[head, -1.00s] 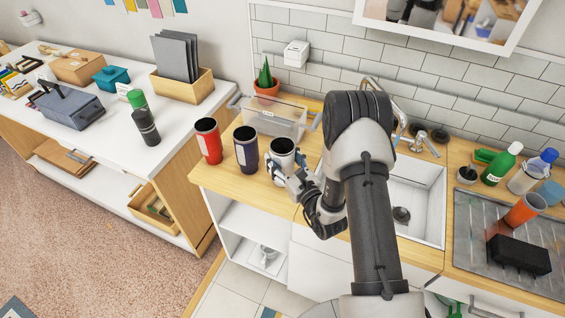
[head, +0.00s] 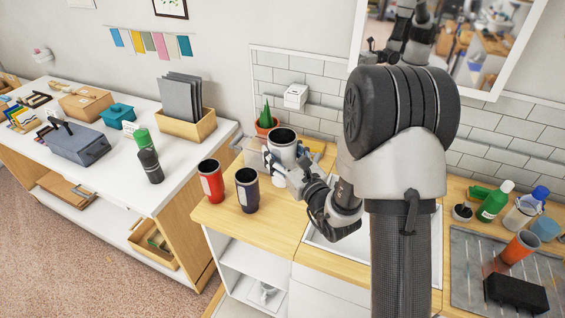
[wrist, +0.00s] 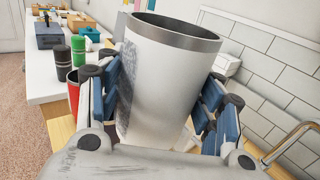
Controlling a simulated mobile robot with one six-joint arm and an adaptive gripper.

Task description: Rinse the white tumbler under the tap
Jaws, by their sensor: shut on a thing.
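My gripper (head: 285,165) is shut on the white tumbler (head: 284,148), which has a dark inside and a metal rim. The tumbler is held up above the wooden counter, nearly upright. In the wrist view the tumbler (wrist: 165,85) fills the middle, with the blue finger pads of my gripper (wrist: 160,100) on both sides. The sink (head: 340,250) is mostly hidden behind my arm in the head view. The tap (wrist: 292,140) shows at the right edge of the wrist view, to the right of the tumbler.
A red tumbler (head: 211,182) and a dark blue tumbler (head: 247,191) stand on the counter left of my gripper. A potted cactus (head: 265,122) and a clear bin stand behind. Bottles, including a green one (head: 494,203), and a drying mat (head: 465,262) with an orange tumbler (head: 519,247) are at right.

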